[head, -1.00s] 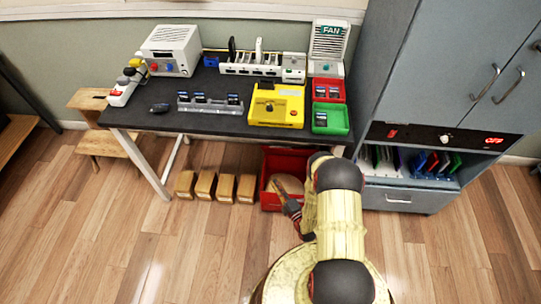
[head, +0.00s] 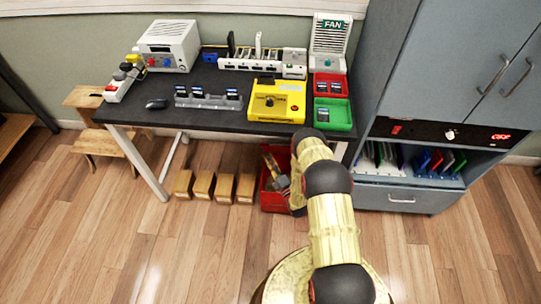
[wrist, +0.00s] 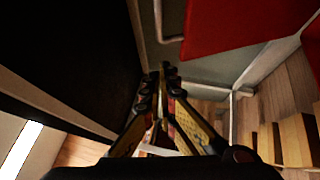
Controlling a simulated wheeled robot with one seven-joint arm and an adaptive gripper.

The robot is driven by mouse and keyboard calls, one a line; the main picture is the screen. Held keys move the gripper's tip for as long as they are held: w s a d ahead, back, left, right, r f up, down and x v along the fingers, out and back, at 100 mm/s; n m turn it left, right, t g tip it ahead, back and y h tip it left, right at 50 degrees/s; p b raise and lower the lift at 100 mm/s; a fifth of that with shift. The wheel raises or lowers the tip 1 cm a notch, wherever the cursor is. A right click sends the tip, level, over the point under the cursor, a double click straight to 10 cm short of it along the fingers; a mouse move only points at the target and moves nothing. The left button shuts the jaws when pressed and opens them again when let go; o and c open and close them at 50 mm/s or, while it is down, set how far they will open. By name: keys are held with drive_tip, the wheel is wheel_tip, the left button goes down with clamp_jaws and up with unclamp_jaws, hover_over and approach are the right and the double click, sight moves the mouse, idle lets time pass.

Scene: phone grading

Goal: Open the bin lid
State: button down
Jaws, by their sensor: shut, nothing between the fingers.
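The red bin (head: 272,203) stands on the floor under the table's front edge, right of several wooden boxes. My gripper (head: 267,155) is over the bin in the head view, and my arm hides much of the bin's right side. In the wrist view my gripper's fingers (wrist: 165,72) are together and empty. A flat red panel (wrist: 235,25) lies to the upper right of the fingertips, with a visible gap. I cannot tell whether this panel is the bin's lid or its wall.
The dark table (head: 215,122) holds a yellow device (head: 276,102), red and green trays and other gear. Its white legs (head: 152,178) stand near the wooden boxes (head: 223,188). A grey cabinet (head: 400,198) is at the right. The floor in front is clear.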

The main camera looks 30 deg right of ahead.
drive_tip(key=shift+w+d+r+b, duration=0.2)
drive_tip(key=shift+w+d, duration=0.25)
drive_tip(key=shift+d, duration=0.05)
drive_tip(key=shift+w+d+r+b, duration=0.15)
drive_tip(key=shift+w+d, duration=0.3)
drive_tip(key=shift+d, duration=0.05)
drive_tip(key=w+d+r+m+g+p, duration=0.1)
drive_tip(key=w+d+r+g+p, duration=0.1)
drive_tip(key=w+p, duration=0.1)
drive_tip(key=w+d+r+m+g+p, duration=0.1)
drive_tip(key=w+r+p, duration=0.1)
drive_tip(key=shift+w+d+m, duration=0.25)
drive_tip(key=shift+d+m, duration=0.05)
drive_tip(key=shift+d, duration=0.05)
drive_tip(key=shift+w+d+r+g, duration=0.1)
drive_tip(key=shift+w+d+g, duration=0.1)
drive_tip(key=shift+w+g, duration=0.15)
